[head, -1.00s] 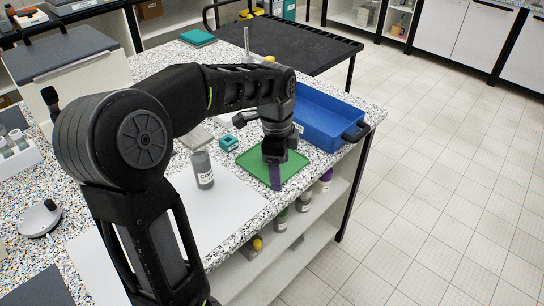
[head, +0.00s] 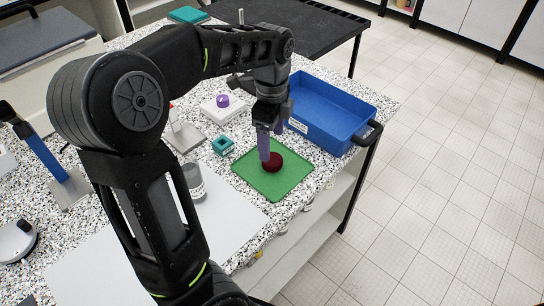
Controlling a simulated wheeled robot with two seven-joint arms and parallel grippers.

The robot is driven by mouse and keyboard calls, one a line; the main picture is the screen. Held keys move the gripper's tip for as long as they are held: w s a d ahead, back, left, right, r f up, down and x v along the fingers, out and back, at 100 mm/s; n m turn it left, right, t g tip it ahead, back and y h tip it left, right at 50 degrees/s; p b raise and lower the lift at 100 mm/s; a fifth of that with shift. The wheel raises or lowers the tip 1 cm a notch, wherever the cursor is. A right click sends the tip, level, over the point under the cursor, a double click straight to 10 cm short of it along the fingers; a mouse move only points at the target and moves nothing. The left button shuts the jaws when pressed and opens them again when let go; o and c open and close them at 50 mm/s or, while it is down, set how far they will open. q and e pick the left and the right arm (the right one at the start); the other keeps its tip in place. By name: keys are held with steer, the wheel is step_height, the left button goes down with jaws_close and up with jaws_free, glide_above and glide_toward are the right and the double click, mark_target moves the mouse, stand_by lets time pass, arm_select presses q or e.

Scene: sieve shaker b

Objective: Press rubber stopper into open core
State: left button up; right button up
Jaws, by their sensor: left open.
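A dark red round piece (head: 273,163), which looks like the rubber stopper, rests on the green mat (head: 285,187). My left gripper (head: 265,148) is open and points down over the mat, with its purple fingers right at the red piece. One finger overlaps the piece's left side in the head view; I cannot tell if they touch. A small teal square block (head: 223,146) with an opening in its top stands left of the mat. I cannot tell whether this is the open core. My right gripper is out of view.
A blue tray (head: 345,135) stands right behind the mat, close to the gripper. A white block with a purple ball (head: 223,101) stands behind the teal block. The bench edge is close right of the mat.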

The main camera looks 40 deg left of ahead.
mark_target(272, 159)
arm_select(q)
steer(key=shift+f, duration=1.35)
steer(key=shift+w+f+p, duration=0.1)
steer(key=shift+f+p, duration=0.6)
steer(key=shift+f, duration=1.95)
steer(key=c, duration=1.4)
steer(key=shift+r, duration=0.15)
step_height(272, 159, up, 10)
steer(key=shift+f+b, duration=0.1)
steer(key=shift+b, duration=0.4)
